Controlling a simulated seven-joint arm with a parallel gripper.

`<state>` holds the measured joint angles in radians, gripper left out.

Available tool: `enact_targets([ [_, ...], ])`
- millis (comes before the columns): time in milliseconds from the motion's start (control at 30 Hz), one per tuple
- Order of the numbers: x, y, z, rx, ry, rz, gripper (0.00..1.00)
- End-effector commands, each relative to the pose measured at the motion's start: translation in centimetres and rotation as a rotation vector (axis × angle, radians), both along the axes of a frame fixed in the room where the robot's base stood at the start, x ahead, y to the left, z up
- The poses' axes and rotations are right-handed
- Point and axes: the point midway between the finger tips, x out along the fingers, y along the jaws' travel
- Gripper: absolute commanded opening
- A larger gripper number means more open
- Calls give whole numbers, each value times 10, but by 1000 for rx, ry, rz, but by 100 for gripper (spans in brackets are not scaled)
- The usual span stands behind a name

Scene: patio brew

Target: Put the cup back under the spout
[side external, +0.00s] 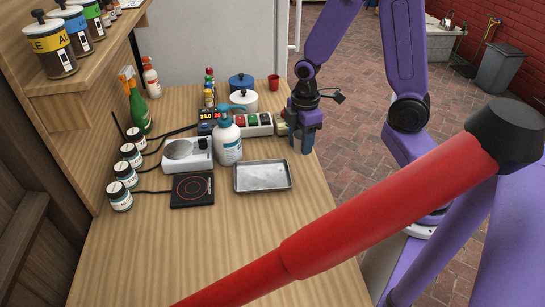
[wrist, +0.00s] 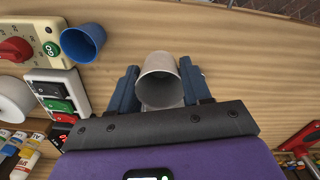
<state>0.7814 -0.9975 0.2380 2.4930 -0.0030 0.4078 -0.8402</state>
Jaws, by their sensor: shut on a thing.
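My gripper (side external: 301,143) is low at the right edge of the wooden table. In the wrist view, its blue fingers (wrist: 160,90) are shut on a grey-white cup (wrist: 158,68), with the cup's open mouth facing the camera. In the side view the cup is hidden by the fingers. A blue cup (wrist: 82,42) lies or stands just left of the held cup in the wrist view, apart from the fingers. A white pump bottle (side external: 227,142) with a blue pump head and nozzle stands mid-table, left of my gripper. I cannot tell which spout is meant.
A control box with a red dial (wrist: 15,50) and a row of coloured switches (wrist: 62,105) sit close to the gripper's left. A metal tray (side external: 263,190), a hotplate (side external: 192,190) and a scale (side external: 187,158) are nearer the camera. The table's front is clear. A red bar crosses the side view.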

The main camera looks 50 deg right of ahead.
Motion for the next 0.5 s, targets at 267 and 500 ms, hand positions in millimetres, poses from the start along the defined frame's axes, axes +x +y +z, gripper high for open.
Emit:
enact_targets([
  [267,-27,9,47,0,-9,-165,15],
  [500,-45,11,66,-3,-6,-256,15],
])
